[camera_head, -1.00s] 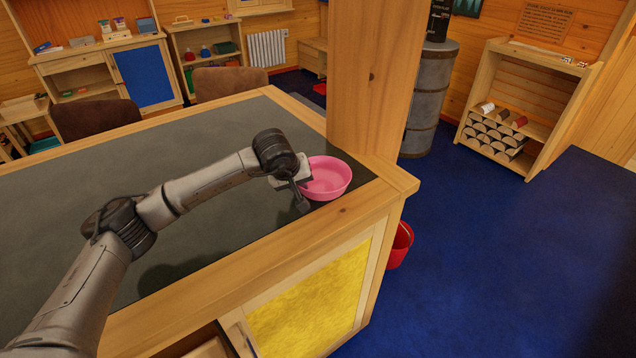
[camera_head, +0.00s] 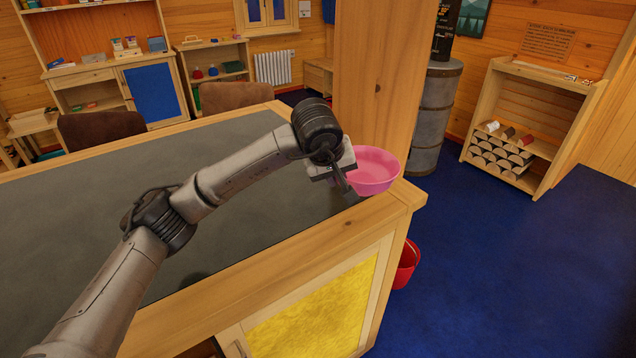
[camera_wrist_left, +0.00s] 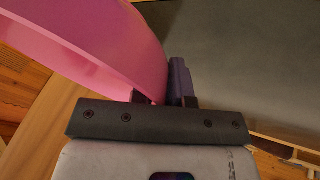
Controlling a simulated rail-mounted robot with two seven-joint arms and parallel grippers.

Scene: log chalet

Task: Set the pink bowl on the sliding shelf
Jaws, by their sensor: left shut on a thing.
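The pink bowl (camera_head: 375,172) is held upright above the right end of the dark-topped counter, in front of the wooden post. My left gripper (camera_head: 345,183) is shut on the bowl's left side. In the left wrist view the bowl (camera_wrist_left: 110,45) fills the upper left, with its wall between the fingers (camera_wrist_left: 170,90). The sliding shelf cannot be made out for certain; an opening (camera_head: 205,350) shows low in the counter's front, left of the yellow door. My right gripper is not in view.
The counter (camera_head: 90,215) has a clear dark top and a wooden rim. The thick post (camera_head: 375,80) rises at its far right corner. A yellow door (camera_head: 310,310) fronts the counter. A red bucket (camera_head: 406,265) stands on the blue floor, which is free to the right.

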